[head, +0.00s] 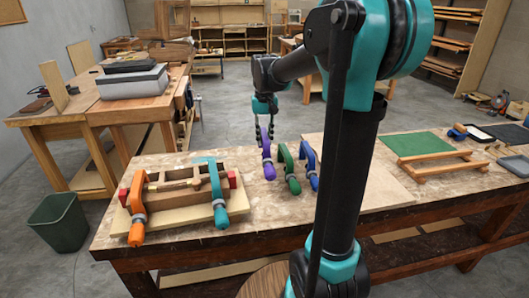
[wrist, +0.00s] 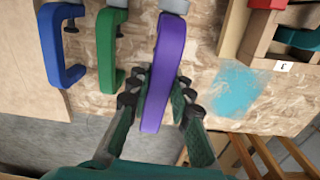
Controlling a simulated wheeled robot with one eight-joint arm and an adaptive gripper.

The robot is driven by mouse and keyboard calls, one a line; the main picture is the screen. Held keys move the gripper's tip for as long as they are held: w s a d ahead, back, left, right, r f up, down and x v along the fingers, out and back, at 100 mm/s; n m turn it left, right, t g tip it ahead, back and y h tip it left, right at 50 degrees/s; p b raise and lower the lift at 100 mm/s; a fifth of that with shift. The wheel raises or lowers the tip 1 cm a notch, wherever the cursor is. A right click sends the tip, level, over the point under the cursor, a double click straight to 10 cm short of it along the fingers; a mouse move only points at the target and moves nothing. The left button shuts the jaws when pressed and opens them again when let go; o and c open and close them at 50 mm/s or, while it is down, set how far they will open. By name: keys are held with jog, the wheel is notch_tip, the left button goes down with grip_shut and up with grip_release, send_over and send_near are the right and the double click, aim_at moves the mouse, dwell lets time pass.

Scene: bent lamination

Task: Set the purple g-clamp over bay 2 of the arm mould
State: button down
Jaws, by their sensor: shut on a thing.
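The purple g-clamp (head: 267,150) is held by my gripper (head: 263,128) at the tabletop's far edge, right of the arm mould. In the wrist view the fingers (wrist: 160,103) are shut on both sides of the purple clamp's body (wrist: 168,65). I cannot tell if the clamp still touches the table. The arm mould (head: 172,205), a wooden form with red end blocks, sits on the table's left part. An orange clamp (head: 137,210) is on its left side and a teal clamp (head: 217,195) on its right. The mould's middle shows no clamp. Its edge, with a numbered label, shows in the wrist view (wrist: 262,40).
A green clamp (head: 288,168) and a blue clamp (head: 310,165) stand just right of the purple one. A green mat (head: 415,143) and wooden frame (head: 436,165) lie farther right.

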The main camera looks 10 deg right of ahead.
notch_tip(320, 180, up, 18)
dwell(0.6)
dwell(0.6)
